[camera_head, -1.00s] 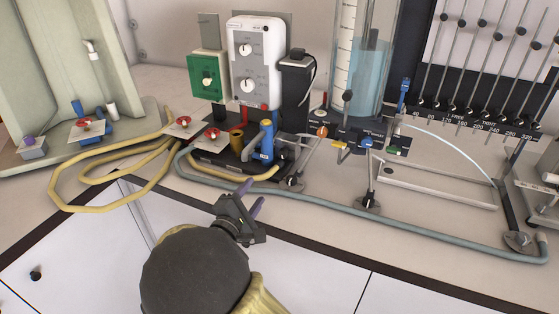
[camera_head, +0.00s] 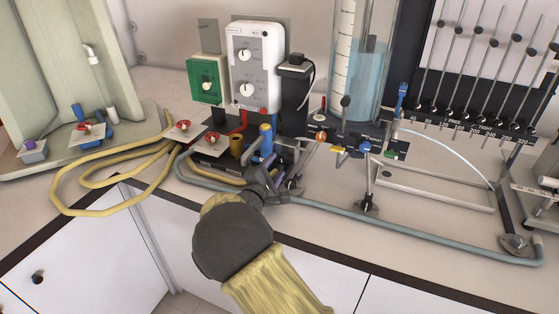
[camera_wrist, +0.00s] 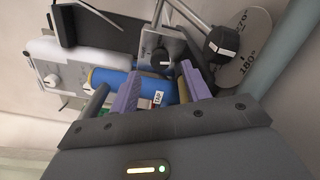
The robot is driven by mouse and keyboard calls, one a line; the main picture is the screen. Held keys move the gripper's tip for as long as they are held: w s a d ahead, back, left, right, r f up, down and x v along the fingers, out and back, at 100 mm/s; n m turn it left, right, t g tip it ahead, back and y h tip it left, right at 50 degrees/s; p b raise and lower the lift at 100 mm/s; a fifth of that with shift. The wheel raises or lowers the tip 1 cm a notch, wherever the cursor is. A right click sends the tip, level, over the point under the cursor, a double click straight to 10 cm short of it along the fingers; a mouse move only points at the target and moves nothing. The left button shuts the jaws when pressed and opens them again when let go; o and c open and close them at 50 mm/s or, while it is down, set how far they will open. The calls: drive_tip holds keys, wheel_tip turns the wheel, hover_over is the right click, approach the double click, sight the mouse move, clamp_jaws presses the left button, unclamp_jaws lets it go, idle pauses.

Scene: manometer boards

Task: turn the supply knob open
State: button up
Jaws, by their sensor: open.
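A black knob (camera_wrist: 222,42) with a small white label stands on a round grey dial plate (camera_wrist: 246,62) marked with degrees, at the upper right of the wrist view. No readable label tells me whether it is the supply knob. My gripper (camera_wrist: 160,88) is open, with purple finger pads; the dial knob lies beyond and right of the right finger, apart from it. A blue cylinder (camera_wrist: 108,78) with a white label shows behind the fingers. In the head view my gripper (camera_head: 272,180) is low in front of the blue cylinder (camera_head: 266,137), and my wrist hides part of this area.
A grey hose (camera_head: 420,241) runs along the bench edge. Yellow hoses (camera_head: 100,211) loop at left. A white control box (camera_head: 256,65) and water column (camera_head: 368,70) stand behind.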

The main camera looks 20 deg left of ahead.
sight(282, 160)
drive_tip(key=w, duration=0.3)
drive_tip(key=shift+w+d, duration=0.15)
drive_tip(key=shift+w, duration=0.2)
drive_tip(key=shift+s+a, duration=0.15)
drive_tip(key=shift+a, duration=0.1)
drive_tip(key=shift+w+d, duration=0.2)
drive_tip(key=shift+d, duration=0.15)
drive_tip(key=shift+c, duration=0.2)
drive_tip(key=c, duration=0.9)
drive_tip(key=shift+s+f, duration=0.1)
drive_tip(key=shift+c, duration=0.2)
drive_tip(key=shift+a, duration=0.1)
